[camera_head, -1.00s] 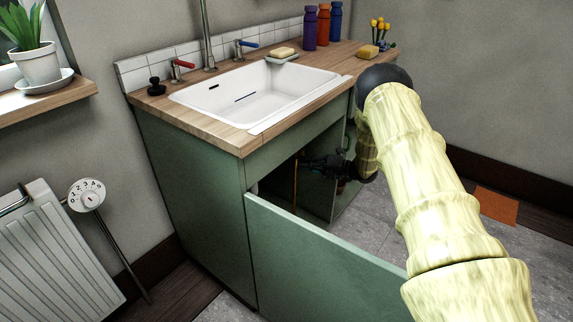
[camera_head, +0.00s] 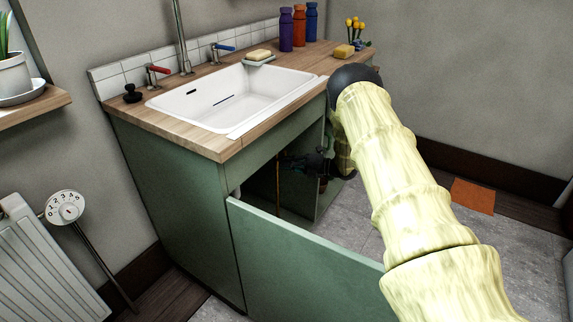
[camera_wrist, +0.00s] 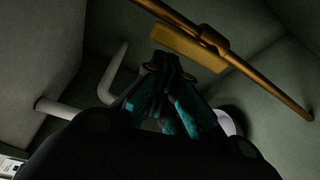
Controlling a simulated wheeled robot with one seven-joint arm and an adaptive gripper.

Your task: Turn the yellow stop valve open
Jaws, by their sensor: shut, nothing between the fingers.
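The yellow stop valve (camera_wrist: 185,47) is a flat yellow lever on a thin brass-coloured pipe (camera_wrist: 270,88) in the wrist view. The lever lies at a small angle to the pipe, close beside it. My gripper (camera_wrist: 170,72) has teal and black fingers, shut and empty, with the tips just below the lever. I cannot tell whether they touch it. In the head view my gripper (camera_head: 290,162) reaches into the dark green sink cabinet (camera_head: 175,205), near the thin upright pipe (camera_head: 278,188). The lever is not discernible there.
The open cabinet door (camera_head: 300,265) stands in front of the opening. A white bent pipe (camera_wrist: 115,75) is left of the fingers. A white rounded part (camera_wrist: 228,120) is on their right. The sink (camera_head: 235,95) is above.

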